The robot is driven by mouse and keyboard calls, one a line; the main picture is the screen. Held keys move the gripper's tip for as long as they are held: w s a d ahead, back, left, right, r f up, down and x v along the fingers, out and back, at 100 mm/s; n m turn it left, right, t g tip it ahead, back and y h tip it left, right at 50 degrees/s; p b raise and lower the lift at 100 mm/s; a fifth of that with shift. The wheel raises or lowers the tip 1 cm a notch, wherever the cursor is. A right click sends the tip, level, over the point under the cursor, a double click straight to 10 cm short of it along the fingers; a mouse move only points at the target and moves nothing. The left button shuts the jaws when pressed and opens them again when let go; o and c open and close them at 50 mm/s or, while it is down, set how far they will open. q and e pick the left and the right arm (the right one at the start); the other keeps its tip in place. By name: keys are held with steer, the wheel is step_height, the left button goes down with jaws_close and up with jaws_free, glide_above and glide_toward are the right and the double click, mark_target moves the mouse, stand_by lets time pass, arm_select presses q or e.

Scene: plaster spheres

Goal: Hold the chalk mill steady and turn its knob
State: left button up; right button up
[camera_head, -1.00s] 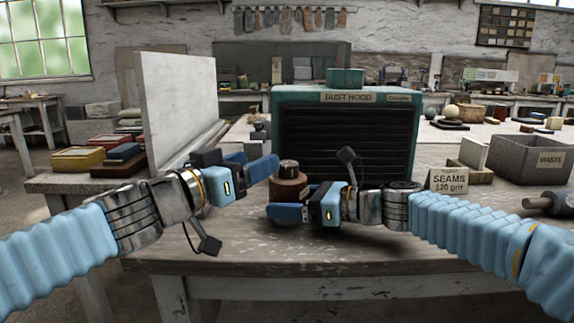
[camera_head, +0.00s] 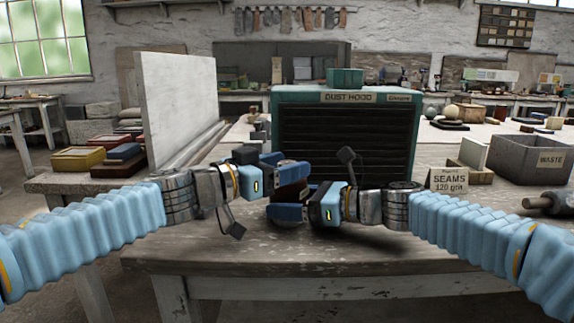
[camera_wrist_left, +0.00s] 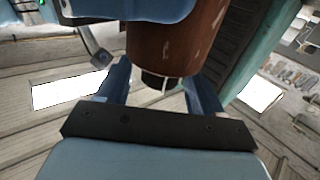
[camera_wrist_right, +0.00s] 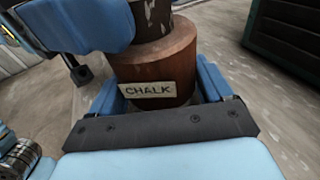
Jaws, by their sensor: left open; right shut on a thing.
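The chalk mill (camera_head: 290,193) is a brown upright cylinder on the workbench, mostly covered by my grippers in the head view. In the right wrist view its body (camera_wrist_right: 160,58) carries a CHALK label (camera_wrist_right: 148,89). Its dark knob (camera_wrist_right: 153,24) is on top. My right gripper (camera_head: 284,208) is shut on the mill's body, one finger on each side. My left gripper (camera_head: 289,172) is open at the top of the mill. In the left wrist view the knob (camera_wrist_left: 158,80) lies between its spread fingers; I cannot tell whether they touch it.
The green dust hood (camera_head: 343,190) stands close behind the mill. A SEAMS sign (camera_head: 448,180), a grey waste bin (camera_head: 525,160) and a dark roller-like tool (camera_head: 548,203) are to the right. A pale upright slab (camera_head: 180,105) stands left. The bench front is clear.

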arm_select(q)
steer(key=shift+w+d, duration=0.3)
steer(key=shift+d, duration=0.1)
steer(key=shift+c, duration=0.5)
steer(key=c, duration=0.9)
steer(key=shift+o, duration=0.2)
steer(key=shift+w+m+g+h, duration=0.1)
steer(key=shift+m+g+h, duration=0.2)
steer(key=shift+g, duration=0.1)
steer(key=m+g+h, duration=0.1)
steer(key=m+g, duration=0.1)
steer(key=g, duration=0.1)
steer(key=m+g+h, duration=0.2)
steer(key=g, duration=0.1)
steer(key=shift+m+g, duration=0.4)
steer(key=m+g, duration=0.2)
steer(key=g, duration=0.1)
steer(key=m+g, duration=0.2)
steer(key=g, duration=0.2)
steer(key=shift+w+m+g, duration=0.15)
steer(key=shift+m+g, duration=0.15)
steer(key=shift+m, duration=0.1)
steer(key=shift+m+g, duration=0.3)
steer(key=shift+g, duration=0.1)
steer(key=shift+s+g, duration=0.2)
steer(key=shift+g, duration=0.1)
